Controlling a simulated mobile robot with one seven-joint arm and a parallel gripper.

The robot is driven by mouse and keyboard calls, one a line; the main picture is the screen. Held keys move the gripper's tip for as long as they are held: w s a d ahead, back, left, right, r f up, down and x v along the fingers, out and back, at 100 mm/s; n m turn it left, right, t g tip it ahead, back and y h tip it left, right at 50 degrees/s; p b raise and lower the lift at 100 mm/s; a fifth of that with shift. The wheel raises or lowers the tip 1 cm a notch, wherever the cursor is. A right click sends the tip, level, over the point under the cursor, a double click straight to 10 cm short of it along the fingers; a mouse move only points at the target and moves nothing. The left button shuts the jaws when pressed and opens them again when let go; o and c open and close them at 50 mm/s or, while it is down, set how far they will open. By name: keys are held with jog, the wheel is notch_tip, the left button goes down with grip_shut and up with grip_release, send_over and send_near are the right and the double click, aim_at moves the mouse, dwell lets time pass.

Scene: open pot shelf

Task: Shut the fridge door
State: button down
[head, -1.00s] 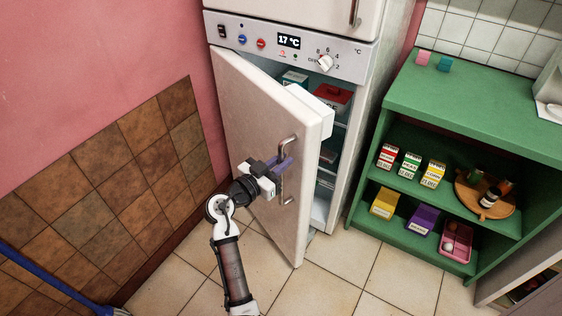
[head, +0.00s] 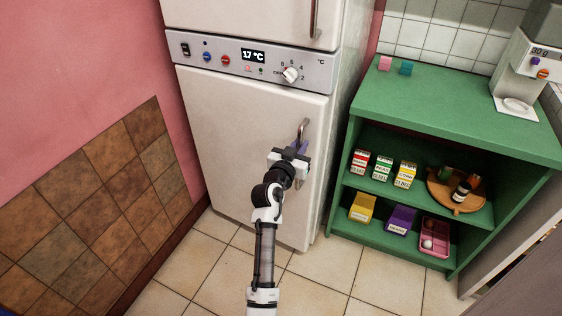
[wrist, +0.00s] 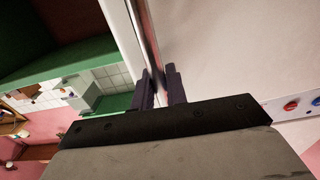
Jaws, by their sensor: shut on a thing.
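The white fridge door (head: 240,125) fills the lower front of the fridge in the head view and lies flush, or nearly flush, with the body. No inside of the fridge shows. Its metal handle (head: 304,130) is upright near the door's right edge. My gripper (head: 300,148) is at the handle, its fingers closed around the bar. In the wrist view the fingers (wrist: 161,88) sit on both sides of the handle (wrist: 148,45), with the door face (wrist: 230,50) to the right. My gripper and arm hide part of the handle and lower door.
A control panel (head: 250,62) reading 17 °C sits above the door. A green shelf (head: 440,105) with small boxes and a round wooden tray (head: 440,196) stands to the right. A pink wall (head: 95,60) with brown tiles is at left. The tiled floor (head: 205,260) in front is clear.

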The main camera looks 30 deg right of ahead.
jog(key=x, duration=0.4)
jog(key=shift+s+r+b, duration=0.15)
jog(key=shift+b, duration=0.15)
jog(key=shift+d, duration=0.1)
jog(key=c, duration=1.5)
grip_release()
jog(key=shift+d, duration=0.15)
jog(key=b, duration=0.3)
send_near(306, 137)
jog(key=v, duration=0.4)
jog(key=shift+s+f, duration=0.15)
jog(key=shift+f, duration=0.05)
